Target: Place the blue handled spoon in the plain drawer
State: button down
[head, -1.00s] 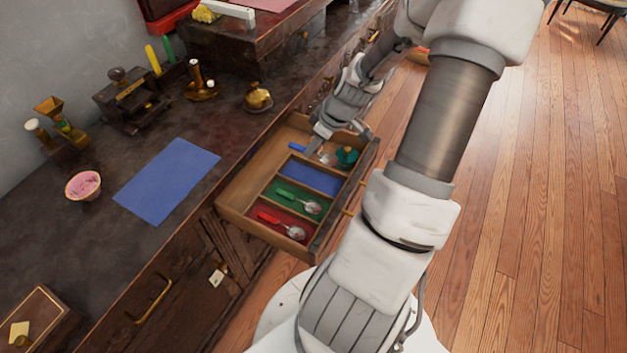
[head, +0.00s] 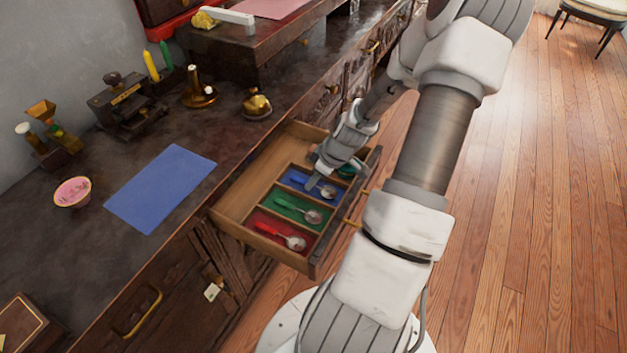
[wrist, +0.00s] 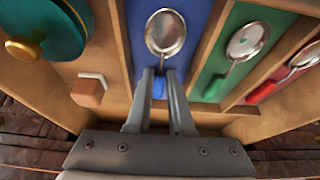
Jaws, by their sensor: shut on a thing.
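The blue handled spoon (head: 328,192) is at the blue-lined compartment (head: 295,173) of the open wooden drawer (head: 232,213). In the wrist view its round metal bowl (wrist: 165,32) is over the blue lining, ahead of the fingertips. My gripper (wrist: 160,80) is shut on its blue handle (wrist: 159,89), which is partly hidden between the fingers. In the head view my gripper (head: 315,180) reaches down into the drawer. I cannot tell whether the spoon touches the compartment floor.
Green (head: 312,216) and red (head: 294,242) spoons lie in matching lined compartments beside the blue one. A teal lidded object (wrist: 45,30) and a small wooden block (wrist: 90,90) are on the other side. The drawer's long unlined section (head: 262,177) is empty.

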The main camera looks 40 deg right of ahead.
jog(key=shift+f, duration=0.2)
jog(key=c, duration=0.8)
grip_release()
jog(key=shift+r, duration=0.15)
jog(key=shift+r, duration=0.3)
jog(key=p+v, duration=0.5)
jog(key=v, duration=0.6)
jog(key=shift+s+r+p, duration=0.2)
jog(key=shift+r+p, duration=0.05)
jog(key=shift+p, duration=0.05)
